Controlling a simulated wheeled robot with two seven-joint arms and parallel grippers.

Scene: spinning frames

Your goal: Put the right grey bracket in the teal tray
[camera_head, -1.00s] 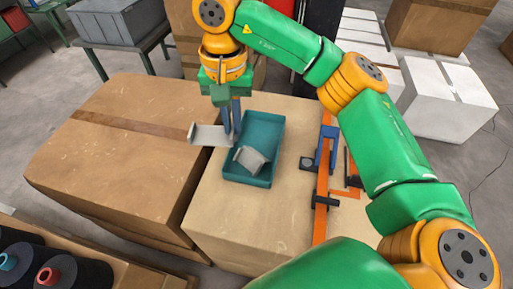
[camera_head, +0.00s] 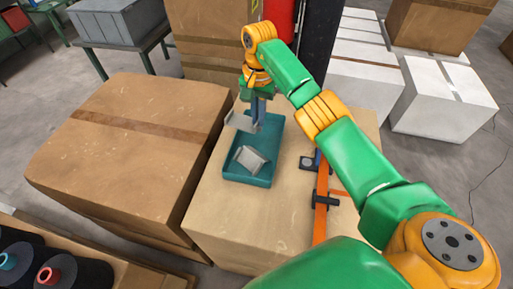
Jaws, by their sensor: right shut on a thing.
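The teal tray (camera_head: 262,179) sits on the cardboard box at the centre. One grey bracket (camera_head: 249,159) lies tilted inside the tray's near part. My right gripper (camera_head: 257,124) is over the tray's far part, pointing down, and is shut on another grey bracket (camera_head: 241,121). This held bracket reaches to the left of the fingers, near the tray's far left rim. I cannot tell whether it touches the tray. The fingers partly hide the tray's far end. My left gripper is not in view.
An orange frame (camera_head: 321,205) with dark clamps stands on the box, right of the tray. A large cardboard box (camera_head: 120,150) is at the left, with a gap between the boxes. Dark spools (camera_head: 62,272) are at the lower left. The box top in front of the tray is bare.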

